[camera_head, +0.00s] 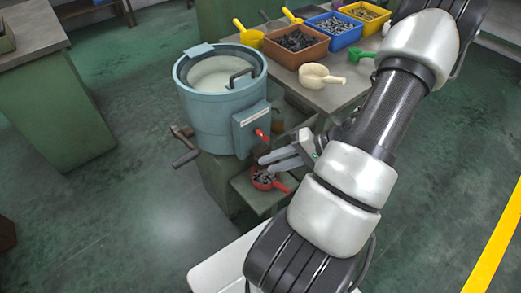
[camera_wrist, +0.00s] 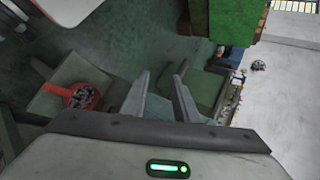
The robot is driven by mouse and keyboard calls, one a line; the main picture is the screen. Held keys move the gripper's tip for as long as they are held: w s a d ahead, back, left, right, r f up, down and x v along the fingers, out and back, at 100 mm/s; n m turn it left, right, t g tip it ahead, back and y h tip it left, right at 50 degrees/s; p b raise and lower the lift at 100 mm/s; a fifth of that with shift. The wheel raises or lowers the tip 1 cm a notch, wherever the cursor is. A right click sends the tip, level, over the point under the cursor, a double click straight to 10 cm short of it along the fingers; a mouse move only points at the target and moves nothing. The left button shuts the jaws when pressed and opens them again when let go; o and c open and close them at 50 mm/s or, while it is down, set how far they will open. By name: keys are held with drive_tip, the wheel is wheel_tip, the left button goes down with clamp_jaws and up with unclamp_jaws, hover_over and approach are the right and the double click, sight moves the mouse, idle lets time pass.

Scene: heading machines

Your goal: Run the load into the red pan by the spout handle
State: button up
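The blue-grey round machine (camera_head: 205,125) stands at centre with a pale bowl inside its open top. Its spout handle, a short red-tipped lever (camera_head: 262,135), sticks out from the labelled box on its right side. The red pan (camera_head: 284,187) sits on a low ledge below and holds dark metal pieces. It also shows at the left in the wrist view (camera_wrist: 71,92), with pieces inside. My gripper (camera_head: 262,164) is just below the red lever and above the pan, apart from the lever. In the wrist view my gripper (camera_wrist: 163,75) has parted fingers with nothing between them.
A table (camera_head: 335,97) behind holds a brown bin (camera_head: 296,58), a blue bin (camera_head: 336,42) and a yellow bin of parts. A cream scoop (camera_head: 314,78), yellow scoops and a green scoop lie around them. A dark crank (camera_head: 184,150) juts from the machine's left. Floor at left is clear.

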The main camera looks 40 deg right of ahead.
drive_tip(key=s+d+f+m+t+h+b, duration=0.45)
drive_tip(key=d+f+m+t+h, duration=0.4)
drive_tip(key=f, duration=0.65)
drive_tip(key=w+f+y+b, duration=0.1)
drive_tip(key=w+f+b, duration=0.1)
drive_tip(key=w, duration=1.4)
drive_tip(key=shift+w+d+f+b, duration=0.15)
drive_tip(key=shift+d+f+b, duration=0.15)
drive_tip(key=shift+f, duration=0.6)
clamp_jaws()
